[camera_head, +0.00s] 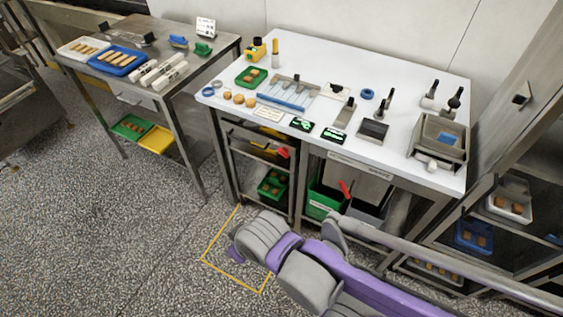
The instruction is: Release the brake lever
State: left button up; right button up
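Several upright black-handled levers stand on the right part of the white table (225,97). One lever (388,99) rises beside a dark block, one (431,90) stands at the back, and one (454,101) stands by a grey metal box. A shorter one (348,105) rises from a metal plate. I cannot tell which is the brake lever. A red handle (345,188) also shows under the table. My purple and grey arm crosses the lower right, in front of the table. I see no fingertips of either gripper.
The grey metal box (425,150) stands at the table's right end. A blue bar rack (283,101) and a green tray (241,76) lie further left. A steel side table (190,88) stands at left. Open floor (110,240) lies in front, with a yellow outline (220,232).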

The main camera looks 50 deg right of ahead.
aim_at(284, 151)
jog(key=z, duration=1.45)
